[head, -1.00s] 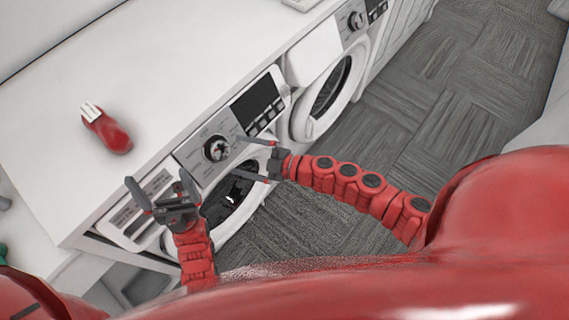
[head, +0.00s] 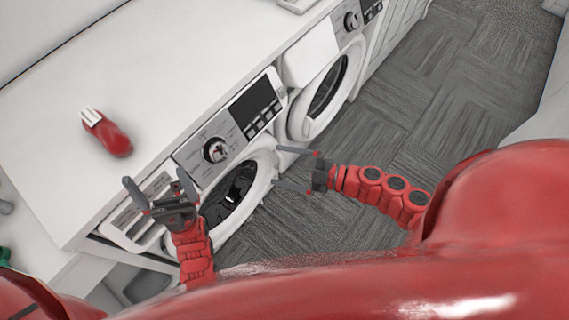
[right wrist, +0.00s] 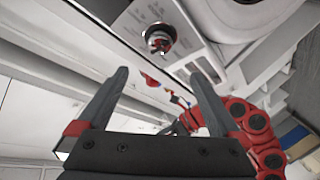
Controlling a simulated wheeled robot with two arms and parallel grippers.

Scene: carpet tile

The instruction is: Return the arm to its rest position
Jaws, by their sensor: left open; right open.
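My right arm is red and segmented and comes in from the right in the head view. Its gripper (head: 296,168) is open and empty, in front of the nearer washing machine (head: 213,148) and apart from it. In the right wrist view its two dark fingers (right wrist: 160,98) stand wide apart with nothing between them. My left gripper (head: 160,196) is open and empty at the lower left, near the machine's detergent drawer (head: 140,212); I cannot tell whether it touches it.
A red bottle with a white cap (head: 108,133) lies on the white countertop (head: 60,150). A second washer (head: 330,82) stands beyond the first. Grey carpet tile floor (head: 400,130) is free to the right.

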